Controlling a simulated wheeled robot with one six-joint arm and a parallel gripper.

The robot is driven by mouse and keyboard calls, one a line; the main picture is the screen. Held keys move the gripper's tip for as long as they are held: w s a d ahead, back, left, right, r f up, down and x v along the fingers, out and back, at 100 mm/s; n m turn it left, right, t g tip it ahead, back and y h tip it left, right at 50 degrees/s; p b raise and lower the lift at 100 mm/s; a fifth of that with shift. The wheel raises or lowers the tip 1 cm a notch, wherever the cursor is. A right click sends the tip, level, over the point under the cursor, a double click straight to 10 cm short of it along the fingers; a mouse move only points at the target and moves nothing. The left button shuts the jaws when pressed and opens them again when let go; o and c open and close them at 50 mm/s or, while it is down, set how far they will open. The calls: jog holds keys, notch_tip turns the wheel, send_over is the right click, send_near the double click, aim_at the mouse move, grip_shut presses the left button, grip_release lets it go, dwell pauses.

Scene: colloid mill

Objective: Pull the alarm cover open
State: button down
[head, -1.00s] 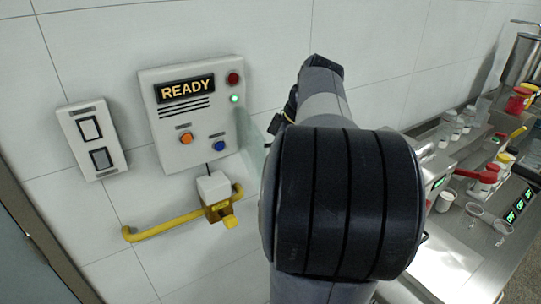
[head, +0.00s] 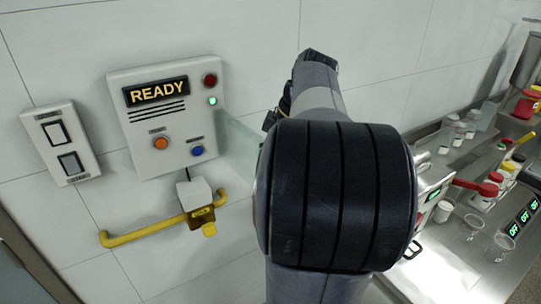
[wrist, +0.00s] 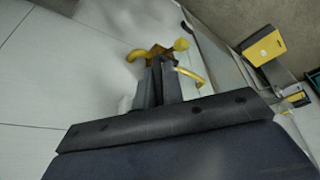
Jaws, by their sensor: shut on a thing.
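The alarm panel (head: 170,117) hangs on the tiled wall at the left in the head view, with a lit READY display, an orange button and a blue button. The clear alarm cover (head: 238,138) stands out from the panel's right side, swung away from its face. Its far edge runs behind my arm. In the head view my gripper is hidden by my arm. In the wrist view my gripper (wrist: 160,66) shows its fingers close together, shut on the cover; the clear pane itself is hard to make out there.
A yellow bar (head: 150,232) with a white box (head: 194,193) is below the panel. A switch plate (head: 61,145) is to the left. A steel counter (head: 460,260) with jars and red-handled parts lies to the right. Bare wall is above.

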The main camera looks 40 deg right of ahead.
jog(key=shift+s+f, duration=0.1)
jog(key=shift+f, duration=0.05)
jog(key=c, duration=1.5)
grip_release()
jog(key=shift+d+r, duration=0.1)
jog(key=shift+r, duration=0.1)
jog(key=v, duration=1)
jog(key=shift+s+r, duration=0.1)
jog(key=shift+r, duration=0.2)
jog(key=x, duration=1.1)
jog(key=shift+r, duration=0.1)
